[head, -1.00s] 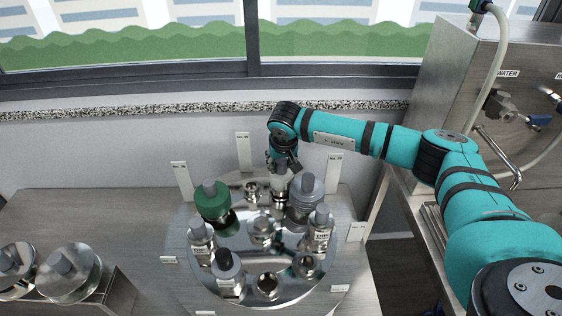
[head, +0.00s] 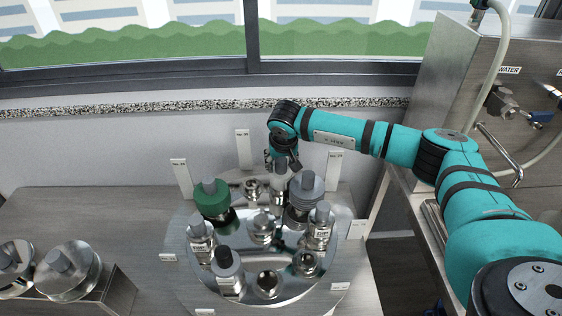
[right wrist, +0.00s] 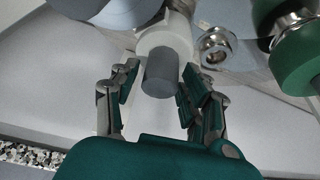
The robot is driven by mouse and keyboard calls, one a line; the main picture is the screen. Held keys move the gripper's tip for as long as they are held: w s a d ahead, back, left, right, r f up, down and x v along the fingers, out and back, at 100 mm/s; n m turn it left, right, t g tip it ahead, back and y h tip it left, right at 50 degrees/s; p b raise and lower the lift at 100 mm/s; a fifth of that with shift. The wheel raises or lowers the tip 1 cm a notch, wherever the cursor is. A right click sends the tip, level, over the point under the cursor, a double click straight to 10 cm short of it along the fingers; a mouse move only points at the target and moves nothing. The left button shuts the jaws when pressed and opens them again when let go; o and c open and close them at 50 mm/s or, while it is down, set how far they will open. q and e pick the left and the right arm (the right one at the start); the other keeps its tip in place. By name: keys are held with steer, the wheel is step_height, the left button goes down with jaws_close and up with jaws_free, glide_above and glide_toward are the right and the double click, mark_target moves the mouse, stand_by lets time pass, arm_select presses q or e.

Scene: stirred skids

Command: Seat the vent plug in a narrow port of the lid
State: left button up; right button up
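A plug with a grey cylindrical knob and pale collar (head: 278,195) stands upright at the back of the round metal lid (head: 181,260). I cannot read a label on it, so I cannot tell if it is the vent plug. My right gripper (head: 283,160) is at its knob, pointing down. In the right wrist view the gripper (right wrist: 158,85) is open, with the grey knob (right wrist: 160,75) between the fingers and gaps showing beside it. Open ports show at the lid's front (head: 267,283) and front right (head: 306,262). My left gripper is out of view.
A black-capped plug (head: 228,268) and a labelled one (head: 320,228) stand nearer. White upright tags (head: 181,178) ring the lid. Knobbed discs (head: 68,272) sit at left.

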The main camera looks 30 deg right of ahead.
steer(key=shift+o, duration=0.9)
steer(key=v, duration=1.2)
